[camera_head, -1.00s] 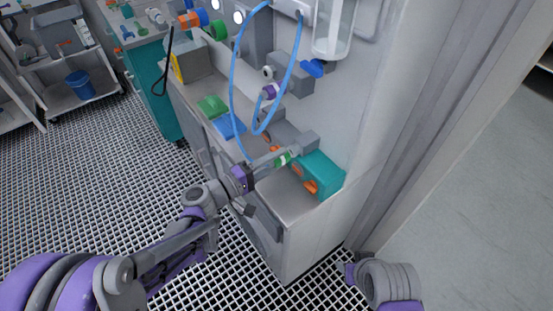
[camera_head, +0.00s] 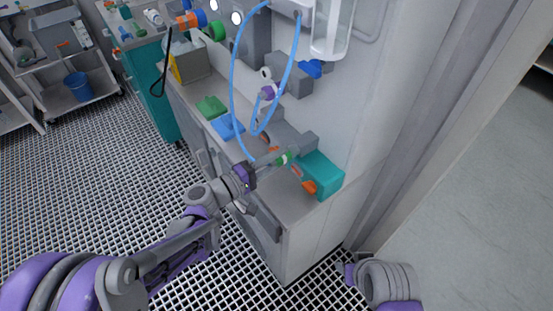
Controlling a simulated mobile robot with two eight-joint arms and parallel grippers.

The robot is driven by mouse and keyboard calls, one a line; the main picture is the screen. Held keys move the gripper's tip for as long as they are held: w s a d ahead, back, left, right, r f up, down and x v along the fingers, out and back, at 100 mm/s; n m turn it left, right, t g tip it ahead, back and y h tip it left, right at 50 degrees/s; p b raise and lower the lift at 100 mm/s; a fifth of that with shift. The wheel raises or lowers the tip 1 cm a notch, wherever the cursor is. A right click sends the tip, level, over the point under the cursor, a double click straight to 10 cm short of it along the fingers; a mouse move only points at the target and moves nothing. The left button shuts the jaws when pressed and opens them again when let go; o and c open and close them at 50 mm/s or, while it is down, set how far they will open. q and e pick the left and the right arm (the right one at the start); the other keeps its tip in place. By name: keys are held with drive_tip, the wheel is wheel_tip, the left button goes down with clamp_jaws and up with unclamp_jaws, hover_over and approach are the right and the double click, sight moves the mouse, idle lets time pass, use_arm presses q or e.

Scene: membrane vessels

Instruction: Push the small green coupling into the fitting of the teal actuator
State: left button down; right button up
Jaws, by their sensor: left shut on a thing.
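The teal actuator (camera_head: 322,176) stands at the right end of the grey bench, against the white wall. A grey block (camera_head: 308,141) sits at its back left, in line with my left gripper. My left arm reaches in from the lower left. Its gripper (camera_head: 278,160) is shut on the small green coupling (camera_head: 284,159), just left of the grey block and the actuator. The fingers partly hide the coupling, and I cannot tell whether it touches the fitting. My right gripper does not show; only part of my right arm is at the bottom right.
Orange parts (camera_head: 309,187) sit at the actuator's front. A blue hose (camera_head: 233,95) loops down close to my left gripper. Green (camera_head: 211,106) and blue (camera_head: 227,126) pieces lie on the bench to the left. The wall rises close behind.

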use_arm(q)
drive_tip(key=shift+d, duration=0.1)
drive_tip(key=shift+c, duration=1.7)
unclamp_jaws()
drive_tip(key=shift+w, duration=0.1)
drive_tip(key=v, duration=1)
drive_tip(key=shift+s+a, duration=0.25)
drive_tip(key=shift+a, duration=0.05)
